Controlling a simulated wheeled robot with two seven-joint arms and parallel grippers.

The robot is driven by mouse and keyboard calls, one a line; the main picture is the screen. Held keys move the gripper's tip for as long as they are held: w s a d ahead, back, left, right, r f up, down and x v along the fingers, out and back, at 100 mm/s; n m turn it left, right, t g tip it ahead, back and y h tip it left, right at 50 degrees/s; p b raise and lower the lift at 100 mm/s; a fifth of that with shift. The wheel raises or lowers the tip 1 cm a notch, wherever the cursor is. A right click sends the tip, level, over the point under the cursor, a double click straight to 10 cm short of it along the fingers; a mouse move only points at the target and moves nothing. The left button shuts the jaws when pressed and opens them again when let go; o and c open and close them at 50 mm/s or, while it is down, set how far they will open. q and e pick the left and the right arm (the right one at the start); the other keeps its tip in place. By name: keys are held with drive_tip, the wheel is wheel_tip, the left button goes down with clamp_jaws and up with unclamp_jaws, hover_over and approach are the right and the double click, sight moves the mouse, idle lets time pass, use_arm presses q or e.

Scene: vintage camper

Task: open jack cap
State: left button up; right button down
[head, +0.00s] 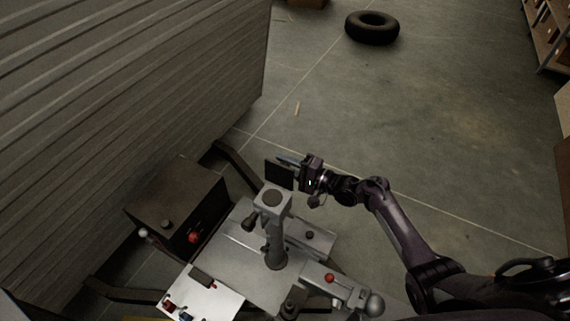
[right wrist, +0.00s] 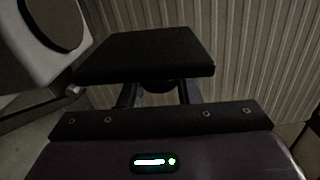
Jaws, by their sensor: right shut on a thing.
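The jack (head: 273,230) is a grey post with a block-shaped head, standing on the trailer tongue in the lower middle of the head view. A dark round disc shows on top of its head. A flat black square cap (head: 279,174) is just beyond the jack head. My right gripper (head: 296,168) is shut on this cap from the right. In the right wrist view, the cap (right wrist: 145,55) sits between the fingers, with the jack head (right wrist: 40,40) at left. I cannot tell whether the cap still joins the jack. My left gripper is not in view.
The ribbed camper wall (head: 130,90) fills the left. A dark box (head: 178,200) stands on the tongue left of the jack. A red knob (head: 329,278) and coupler are at the front. A tyre (head: 372,27) lies far off; the floor between is mostly clear.

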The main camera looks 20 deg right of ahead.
drive_tip(key=c, duration=1.1)
unclamp_jaws()
drive_tip(key=b+v, duration=0.1)
drive_tip(key=v, duration=0.6)
drive_tip(key=shift+s+d, duration=0.3)
drive_tip(key=shift+d, duration=0.05)
